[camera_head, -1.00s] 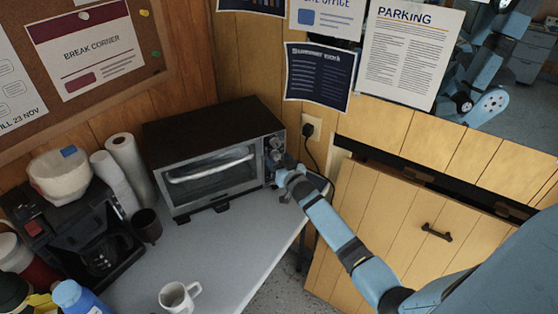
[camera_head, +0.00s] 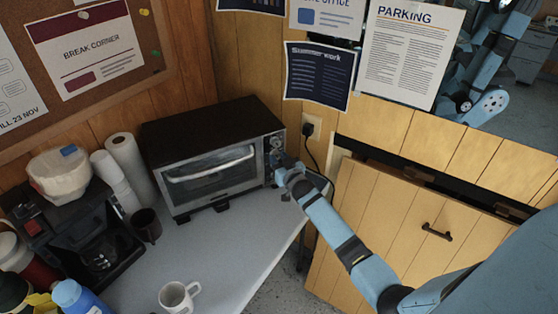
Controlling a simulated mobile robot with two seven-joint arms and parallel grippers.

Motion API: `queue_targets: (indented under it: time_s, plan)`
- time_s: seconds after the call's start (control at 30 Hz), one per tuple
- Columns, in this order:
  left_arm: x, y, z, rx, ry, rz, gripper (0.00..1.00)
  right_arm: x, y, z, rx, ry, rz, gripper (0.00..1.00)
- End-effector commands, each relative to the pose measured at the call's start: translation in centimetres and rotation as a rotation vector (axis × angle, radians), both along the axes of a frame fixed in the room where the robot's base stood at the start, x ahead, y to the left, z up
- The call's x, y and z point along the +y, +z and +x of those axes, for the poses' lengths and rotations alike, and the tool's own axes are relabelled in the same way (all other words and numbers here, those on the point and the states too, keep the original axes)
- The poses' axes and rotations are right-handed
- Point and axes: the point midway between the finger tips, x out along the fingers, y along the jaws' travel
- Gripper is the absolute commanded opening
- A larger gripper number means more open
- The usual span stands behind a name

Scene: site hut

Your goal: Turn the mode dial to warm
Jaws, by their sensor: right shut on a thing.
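A black and silver toaster oven (camera_head: 213,165) stands at the back of the grey table, its glass door shut. Its column of dials (camera_head: 275,144) is on the right side of its front. My right gripper (camera_head: 277,166) is at this dial column, shut on a dial below the top one. The gripper hides most of that dial, and its pointer and markings are too small to read. My left gripper is not in view.
A white mug (camera_head: 177,297) stands at the table's front. A coffee maker (camera_head: 80,235), dark cup (camera_head: 146,225), paper rolls (camera_head: 129,165) and bottles crowd the left side. The tabletop (camera_head: 225,250) before the oven is clear. A wooden cabinet (camera_head: 400,220) is right of the table.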

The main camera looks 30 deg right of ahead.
Motion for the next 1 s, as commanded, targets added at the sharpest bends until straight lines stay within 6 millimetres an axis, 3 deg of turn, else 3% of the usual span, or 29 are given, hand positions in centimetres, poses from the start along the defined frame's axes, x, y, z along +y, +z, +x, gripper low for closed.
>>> queue_targets:
  time_s: [0.7, 1.0]
  plan:
    - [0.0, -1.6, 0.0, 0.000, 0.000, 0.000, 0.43, -0.2, -0.1, -0.1, 0.068, 0.001, -0.586, 0.07]
    - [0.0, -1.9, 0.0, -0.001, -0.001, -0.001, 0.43, -0.2, -0.1, -0.1, 0.087, 0.000, -0.741, 0.07]
